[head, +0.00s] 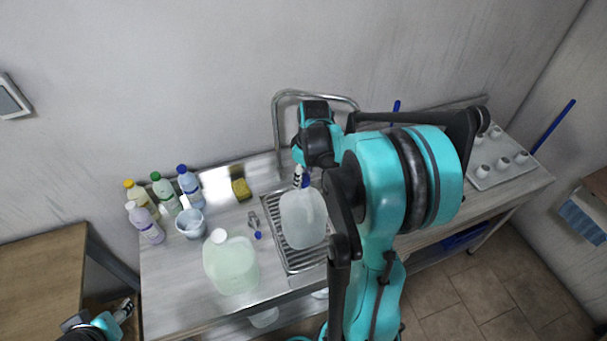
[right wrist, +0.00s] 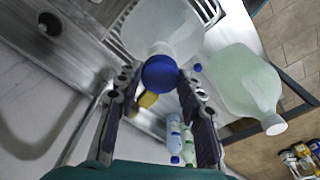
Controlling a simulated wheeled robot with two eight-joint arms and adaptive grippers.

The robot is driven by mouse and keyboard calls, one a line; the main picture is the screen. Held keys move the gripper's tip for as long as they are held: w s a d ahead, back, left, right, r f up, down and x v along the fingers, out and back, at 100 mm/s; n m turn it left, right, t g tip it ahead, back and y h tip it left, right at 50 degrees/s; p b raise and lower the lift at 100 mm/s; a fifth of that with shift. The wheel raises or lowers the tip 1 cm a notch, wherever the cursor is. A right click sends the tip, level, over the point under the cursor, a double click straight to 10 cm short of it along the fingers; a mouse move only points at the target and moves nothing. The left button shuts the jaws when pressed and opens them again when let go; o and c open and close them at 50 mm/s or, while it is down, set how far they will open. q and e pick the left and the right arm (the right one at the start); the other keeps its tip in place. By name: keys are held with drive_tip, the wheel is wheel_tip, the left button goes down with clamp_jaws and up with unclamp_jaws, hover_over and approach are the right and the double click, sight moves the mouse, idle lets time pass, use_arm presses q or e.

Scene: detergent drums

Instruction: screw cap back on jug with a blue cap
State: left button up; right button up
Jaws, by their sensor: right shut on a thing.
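A pale translucent jug (head: 303,220) is over the ribbed metal drainer in the head view. Its body also shows in the right wrist view (right wrist: 165,28). A blue cap (right wrist: 160,73) is at the jug's neck, between the fingertips of my right gripper (right wrist: 161,78). My right gripper, also in the head view (head: 302,177), is shut on the blue cap from above. Whether the cap's thread is engaged is hidden. My left gripper (head: 122,310) is at the lower left corner, away from the jug; its jaws are too small to read.
A greenish jug with a white cap (head: 232,267) stands left of the drainer. Several bottles (head: 165,197), a small bucket (head: 190,224) and a yellow sponge (head: 241,189) stand behind it. A small blue item (head: 258,235) lies between the jugs. A faucet (head: 277,125) arches behind.

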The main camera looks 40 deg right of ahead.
drive_tip(key=shift+f+b, duration=1.55)
drive_tip(key=shift+f, duration=0.1)
idle(2.9)
drive_tip(key=m, duration=0.4)
drive_tip(key=shift+s+h, duration=0.1)
drive_tip(key=shift+h, duration=0.2)
drive_tip(key=shift+m+b, duration=0.3)
drive_tip(key=shift+m, duration=0.6)
drive_tip(key=shift+a, duration=0.1)
drive_tip(key=shift+m, duration=1.2)
drive_tip(key=m, duration=0.3)
drive_tip(key=shift+h+b, duration=0.3)
drive_tip(key=shift+h, duration=0.1)
drive_tip(key=shift+m, duration=0.3)
